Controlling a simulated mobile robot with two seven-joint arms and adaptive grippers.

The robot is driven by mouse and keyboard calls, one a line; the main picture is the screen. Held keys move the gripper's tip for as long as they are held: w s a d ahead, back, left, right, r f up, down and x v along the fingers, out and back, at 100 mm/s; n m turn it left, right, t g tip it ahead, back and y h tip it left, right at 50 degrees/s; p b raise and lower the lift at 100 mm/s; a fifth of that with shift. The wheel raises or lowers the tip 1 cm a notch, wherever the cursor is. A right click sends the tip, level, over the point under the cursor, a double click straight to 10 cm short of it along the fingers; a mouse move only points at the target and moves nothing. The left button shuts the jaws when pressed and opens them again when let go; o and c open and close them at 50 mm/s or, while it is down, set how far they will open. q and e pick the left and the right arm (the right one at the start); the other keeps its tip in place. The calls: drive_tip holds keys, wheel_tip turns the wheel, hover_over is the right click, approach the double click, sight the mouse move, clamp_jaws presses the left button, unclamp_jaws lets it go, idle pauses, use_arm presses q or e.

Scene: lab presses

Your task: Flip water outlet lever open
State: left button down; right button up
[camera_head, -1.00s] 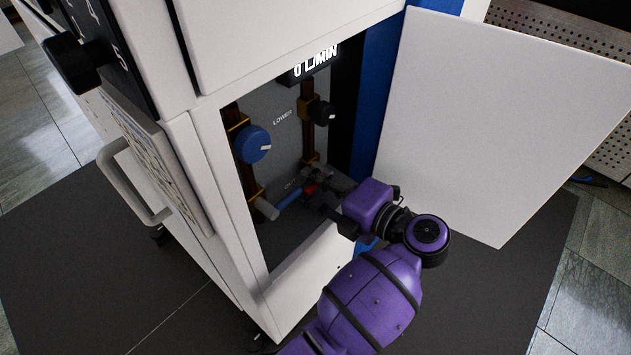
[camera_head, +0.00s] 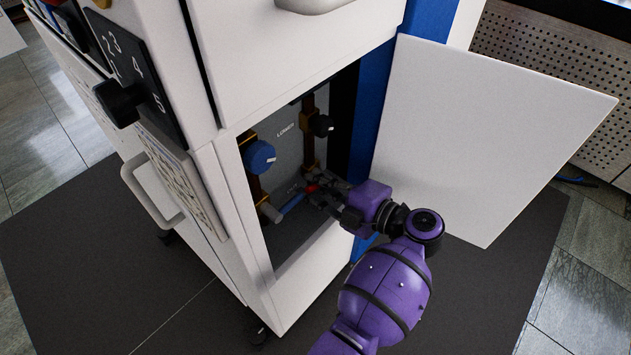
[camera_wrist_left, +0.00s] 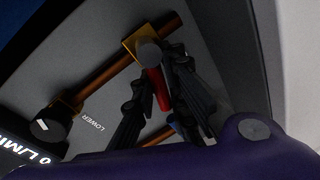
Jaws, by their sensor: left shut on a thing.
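A red lever (camera_head: 312,188) sits low on the right-hand pipe inside the open cabinet, near a small, hard-to-read label. A blue lever (camera_head: 291,204) lies beside it to the left. My left gripper (camera_head: 318,193) reaches into the cabinet from the right. In the left wrist view, its dark fingers (camera_wrist_left: 160,100) stand on both sides of the red lever (camera_wrist_left: 158,89) and are shut on it; they partly hide it. The blue lever shows only as a small patch (camera_wrist_left: 171,132) behind the fingers there. My right gripper is in neither view.
A blue round knob (camera_head: 259,156) and a black knob (camera_head: 320,125) sit above on the pipes. The white cabinet door (camera_head: 490,140) stands open on the right, close to my arm. The cabinet's white front frame (camera_head: 300,285) edges the opening below.

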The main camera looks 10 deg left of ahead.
use_arm(q)
drive_tip(key=shift+w+r, duration=0.15)
drive_tip(key=shift+r, duration=0.15)
drive_tip(key=c, duration=1.8)
unclamp_jaws()
drive_tip(key=shift+f, duration=0.1)
drive_tip(key=v, duration=1.2)
drive_tip(key=shift+f, duration=0.1)
